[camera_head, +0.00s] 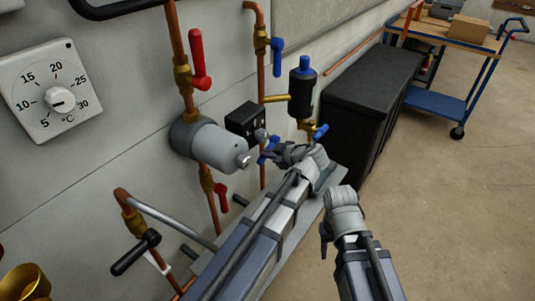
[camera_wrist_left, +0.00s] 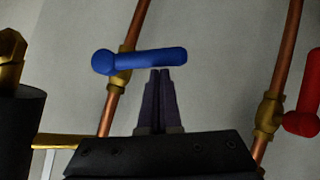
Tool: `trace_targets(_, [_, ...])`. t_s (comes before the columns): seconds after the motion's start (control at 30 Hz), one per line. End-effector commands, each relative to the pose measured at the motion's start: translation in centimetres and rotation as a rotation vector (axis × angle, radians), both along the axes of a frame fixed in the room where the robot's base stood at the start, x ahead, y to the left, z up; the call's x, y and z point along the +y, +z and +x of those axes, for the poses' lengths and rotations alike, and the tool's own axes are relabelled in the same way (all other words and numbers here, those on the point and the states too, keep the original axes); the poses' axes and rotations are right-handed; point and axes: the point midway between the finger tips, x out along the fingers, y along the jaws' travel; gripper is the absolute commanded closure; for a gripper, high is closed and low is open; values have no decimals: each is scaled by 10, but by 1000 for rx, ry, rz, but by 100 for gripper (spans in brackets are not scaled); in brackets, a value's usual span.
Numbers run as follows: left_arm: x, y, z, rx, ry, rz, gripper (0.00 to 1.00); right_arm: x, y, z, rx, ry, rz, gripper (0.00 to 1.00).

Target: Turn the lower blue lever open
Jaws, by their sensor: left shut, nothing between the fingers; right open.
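The lower blue lever (camera_head: 272,143) sits on the middle copper pipe, partly hidden behind my left gripper (camera_head: 277,156) in the head view. The left wrist view appears upside down; in it the blue lever (camera_wrist_left: 150,58) lies crosswise to its pipe. My left gripper's fingers (camera_wrist_left: 160,72) are shut and empty, with their tips right at the edge of the handle. I cannot tell whether they touch it. My right gripper (camera_head: 326,240) is open and empty, well away from the lever at lower right.
An upper blue lever (camera_head: 277,52), a red lever (camera_head: 198,62) and a grey cylinder (camera_head: 212,146) are close by. A black canister (camera_head: 303,92) and another blue handle (camera_head: 320,132) are to the right.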

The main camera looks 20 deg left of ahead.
Motion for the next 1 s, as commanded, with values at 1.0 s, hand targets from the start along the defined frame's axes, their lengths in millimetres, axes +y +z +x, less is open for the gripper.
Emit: trace_targets(1.0, [-2,-45,6,-383,0,-141,100,0,-72,0,0,0,0,50])
